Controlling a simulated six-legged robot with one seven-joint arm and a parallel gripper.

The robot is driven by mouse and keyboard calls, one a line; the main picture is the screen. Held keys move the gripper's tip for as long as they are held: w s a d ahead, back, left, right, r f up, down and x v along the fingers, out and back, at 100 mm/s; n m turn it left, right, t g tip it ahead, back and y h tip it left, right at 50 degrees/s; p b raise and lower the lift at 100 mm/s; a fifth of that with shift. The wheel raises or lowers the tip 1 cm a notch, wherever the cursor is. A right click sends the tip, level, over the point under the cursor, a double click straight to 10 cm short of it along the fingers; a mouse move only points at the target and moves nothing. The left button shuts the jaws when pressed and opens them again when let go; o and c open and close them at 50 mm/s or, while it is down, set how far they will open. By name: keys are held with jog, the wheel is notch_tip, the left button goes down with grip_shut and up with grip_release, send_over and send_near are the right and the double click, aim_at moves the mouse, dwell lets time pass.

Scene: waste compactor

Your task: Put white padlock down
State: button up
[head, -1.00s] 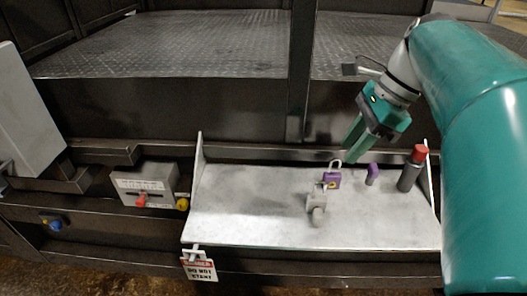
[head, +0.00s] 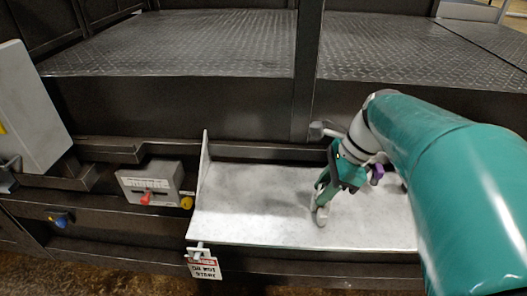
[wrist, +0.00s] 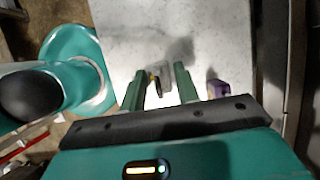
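The white padlock (head: 320,216) is at the pale shelf (head: 258,205), just beneath my gripper (head: 320,203) in the head view. Most of it is hidden by the fingers. In the wrist view, a pale grey-white body (wrist: 166,72) with a dark and yellow part (wrist: 154,87) shows between the two green fingers of my gripper (wrist: 160,80). The fingers stand apart, one on each side. Whether they touch it is not clear. It seems to rest on the shelf.
A purple object (head: 376,175) stands right of my gripper; a purple thing also shows in the wrist view (wrist: 217,88). A red-handled switch box (head: 150,183) and a hanging warning tag (head: 204,267) are left. The shelf's left half is clear.

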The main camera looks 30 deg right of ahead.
grip_shut()
jog(key=shift+r, duration=0.15)
